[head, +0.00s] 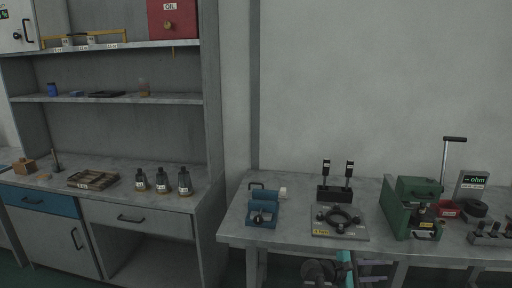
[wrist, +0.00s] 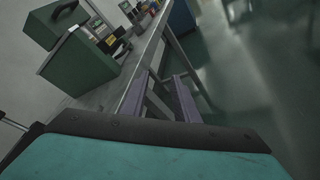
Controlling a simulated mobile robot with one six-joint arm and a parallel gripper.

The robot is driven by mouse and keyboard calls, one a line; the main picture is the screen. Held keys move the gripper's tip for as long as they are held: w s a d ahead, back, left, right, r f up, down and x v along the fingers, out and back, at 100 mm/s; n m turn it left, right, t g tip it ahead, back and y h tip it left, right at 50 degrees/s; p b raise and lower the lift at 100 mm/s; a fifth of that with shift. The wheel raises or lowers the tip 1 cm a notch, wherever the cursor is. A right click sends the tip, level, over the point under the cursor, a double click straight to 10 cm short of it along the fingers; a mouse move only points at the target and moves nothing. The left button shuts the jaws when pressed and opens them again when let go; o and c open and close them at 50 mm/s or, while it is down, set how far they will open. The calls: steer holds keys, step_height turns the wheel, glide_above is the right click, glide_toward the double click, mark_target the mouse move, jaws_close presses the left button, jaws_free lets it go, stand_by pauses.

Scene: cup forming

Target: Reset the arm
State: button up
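My gripper (head: 388,271) shows at the bottom of the head view, low in front of the right-hand table. Its two purple-grey fingers point right and stand apart with nothing seen between them. In the wrist view the fingers of my gripper (wrist: 172,82) are seen from behind, again with a gap between them, beside the table's front edge. My arm's teal and dark links show at the bottom of both views; the rest of the arm is out of view.
The table (head: 285,232) bears a blue device (head: 262,212), a round fixture on a plate (head: 340,222) and a green machine (head: 397,215), also in the wrist view (wrist: 82,68). A cabinet (head: 140,222) with small bottles stands left. The floor (wrist: 255,60) beside the table looks clear.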

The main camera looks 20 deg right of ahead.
steer(key=a+f+n+t+y, duration=0.15)
steer(key=a+f+y, duration=0.35)
steer(key=a+f, duration=1.8)
steer(key=s+a+f+m+g+y, duration=0.1)
steer(key=s+a+f+m+y, duration=0.1)
steer(key=a+f, duration=0.4)
steer(key=s+a+f+m+g+y, duration=0.1)
steer(key=s+a+f+m+y, duration=0.2)
steer(key=s+a+f, duration=0.3)
steer(key=s+a+f+m+g+y, duration=0.1)
steer(key=s+a+f+m+y, duration=0.2)
steer(key=a, duration=1)
steer(key=s+f+y, duration=0.2)
steer(key=s+f, duration=0.1)
steer(key=shift+s, duration=0.2)
steer(key=shift+s+d, duration=0.1)
steer(key=shift+d, duration=0.05)
